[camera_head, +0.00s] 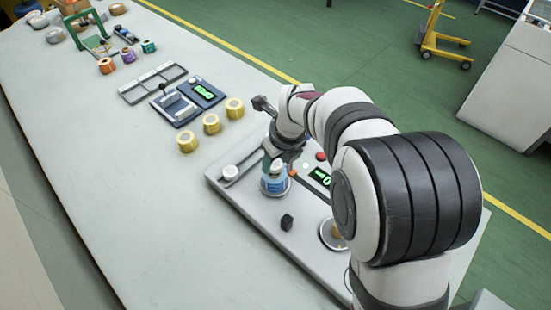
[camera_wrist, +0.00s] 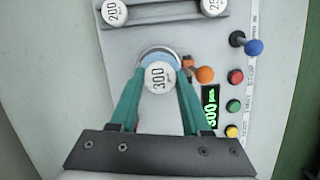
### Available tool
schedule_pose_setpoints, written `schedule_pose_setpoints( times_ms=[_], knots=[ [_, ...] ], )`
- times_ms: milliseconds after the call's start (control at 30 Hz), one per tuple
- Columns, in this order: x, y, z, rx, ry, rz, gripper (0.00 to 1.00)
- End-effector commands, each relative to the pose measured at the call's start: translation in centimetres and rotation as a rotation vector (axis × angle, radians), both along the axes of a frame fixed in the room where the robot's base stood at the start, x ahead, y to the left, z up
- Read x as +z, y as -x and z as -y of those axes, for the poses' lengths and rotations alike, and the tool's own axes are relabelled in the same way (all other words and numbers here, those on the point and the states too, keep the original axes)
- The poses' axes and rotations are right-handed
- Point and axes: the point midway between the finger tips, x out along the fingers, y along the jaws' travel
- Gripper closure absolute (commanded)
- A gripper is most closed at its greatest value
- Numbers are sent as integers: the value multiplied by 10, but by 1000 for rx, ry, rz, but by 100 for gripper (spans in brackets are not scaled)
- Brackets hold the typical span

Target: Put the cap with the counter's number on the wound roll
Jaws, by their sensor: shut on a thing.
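My gripper (camera_wrist: 161,74) has green fingers closed on the white cap marked 300 (camera_wrist: 159,78). The cap is over the blue wound roll (camera_wrist: 152,58), which sits on a round metal plate; whether cap and roll touch is unclear. In the head view the blue roll (camera_head: 275,184) is directly below my gripper (camera_head: 272,168), and the cap is hard to make out. The green counter (camera_wrist: 211,107) reads 300 in the wrist view; the head view shows it partly hidden by my arm (camera_head: 319,177).
A rack (camera_wrist: 165,12) holds caps marked 200 (camera_wrist: 114,12) and, cut off, seemingly 250 (camera_wrist: 213,6). An orange knob (camera_wrist: 205,75), a blue-tipped lever (camera_wrist: 253,47) and coloured buttons (camera_wrist: 234,104) are close on the right. Yellow rolls (camera_head: 211,124) stand further back on the table.

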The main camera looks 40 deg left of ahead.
Motion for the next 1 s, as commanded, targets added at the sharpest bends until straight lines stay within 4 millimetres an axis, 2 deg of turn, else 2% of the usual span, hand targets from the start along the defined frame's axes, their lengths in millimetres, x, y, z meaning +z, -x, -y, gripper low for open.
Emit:
schedule_pose_setpoints(
  times_ms=[1000],
  knots=[
    [-15,0,0,0,0,0,93]
  ],
)
